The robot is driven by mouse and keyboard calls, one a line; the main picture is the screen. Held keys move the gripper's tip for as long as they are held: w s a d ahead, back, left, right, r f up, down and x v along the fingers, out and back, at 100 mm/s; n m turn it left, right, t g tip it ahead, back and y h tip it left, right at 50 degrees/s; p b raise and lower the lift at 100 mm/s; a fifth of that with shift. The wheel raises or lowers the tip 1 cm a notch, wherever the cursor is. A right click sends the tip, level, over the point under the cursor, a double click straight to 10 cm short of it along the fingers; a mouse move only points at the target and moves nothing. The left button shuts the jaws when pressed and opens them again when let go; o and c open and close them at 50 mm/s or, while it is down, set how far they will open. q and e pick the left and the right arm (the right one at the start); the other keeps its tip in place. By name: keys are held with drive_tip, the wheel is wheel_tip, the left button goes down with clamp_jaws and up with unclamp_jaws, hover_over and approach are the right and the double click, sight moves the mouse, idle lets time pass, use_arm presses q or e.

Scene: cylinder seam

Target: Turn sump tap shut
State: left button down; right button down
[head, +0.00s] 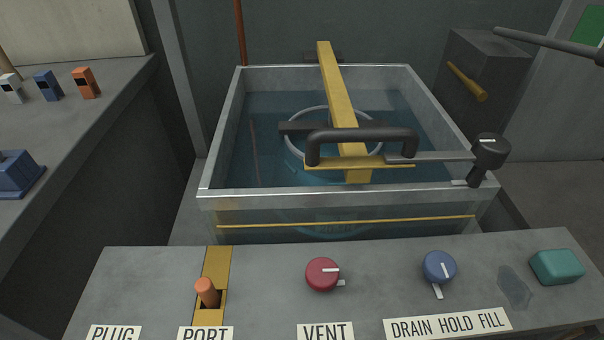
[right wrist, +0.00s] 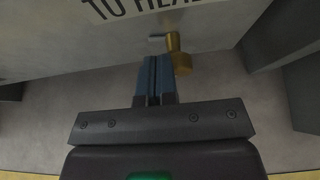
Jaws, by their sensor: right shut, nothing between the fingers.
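In the right wrist view a brass tap (right wrist: 180,62) sticks out from a pale grey face, below a label whose visible part reads "TO HEA". I take it for the sump tap, but no label naming it shows. A small light grey tab (right wrist: 157,38) lies just left of its stem. My right gripper (right wrist: 157,62) is shut and empty, its blue fingers together. The fingertips are just left of the brass end; I cannot tell whether they touch it. My left gripper is in neither view.
A glass-walled water tank (head: 216,150) with a yellow beam and black handle stands behind a grey panel (head: 390,300). The panel bears a red knob (head: 322,274), a blue knob (head: 439,267) and a teal block (head: 557,267). A side bench (head: 100,125) holds small coloured blocks.

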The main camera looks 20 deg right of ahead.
drive_tip(key=shift+w+d+r, duration=0.1)
drive_tip(key=shift+w+d, duration=0.05)
drive_tip(key=shift+w, duration=0.1)
idle(0.4)
drive_tip(key=shift+d, duration=0.3)
drive_tip(key=shift+d+r, duration=0.2)
drive_tip(key=shift+d, duration=0.65)
drive_tip(key=shift+s+d+f, duration=0.1)
drive_tip(key=shift+s+d, duration=0.2)
drive_tip(key=shift+d, duration=0.2)
drive_tip(key=s+a, duration=0.2)
drive_tip(key=s, duration=0.4)
drive_tip(key=shift+r, duration=0.2)
idle(0.6)
